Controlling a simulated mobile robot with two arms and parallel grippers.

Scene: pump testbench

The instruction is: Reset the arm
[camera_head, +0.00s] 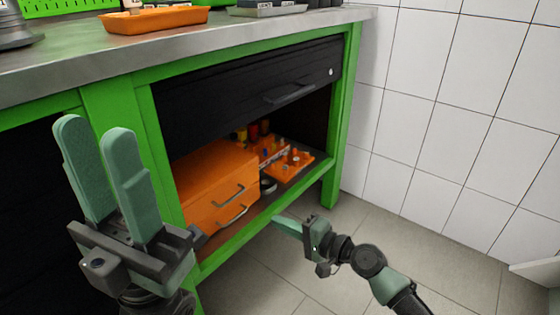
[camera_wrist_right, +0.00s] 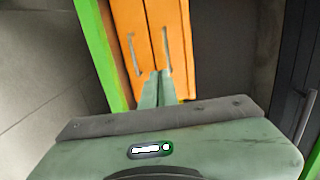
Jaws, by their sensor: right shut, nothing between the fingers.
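My left gripper (camera_head: 98,170) is raised at the left in the head view, its two green fingers pointing up with a narrow gap between them and nothing in it. My right gripper (camera_head: 280,221) is low in front of the bench's open lower shelf, its fingers together and empty. In the right wrist view its fingertips (camera_wrist_right: 158,78) appear in front of the orange drawer box (camera_wrist_right: 150,35) and its two handles. The same orange box (camera_head: 212,180) sits on the lower shelf in the head view, left of the right gripper's tips. I cannot tell whether the tips touch anything.
The green-framed bench (camera_head: 172,165) has a black drawer (camera_head: 245,95) above the shelf. An orange tray (camera_head: 155,20) stands on the grey worktop (camera_head: 60,62). A tiled wall (camera_head: 430,130) is at the right. The floor (camera_head: 370,215) around the right arm is clear.

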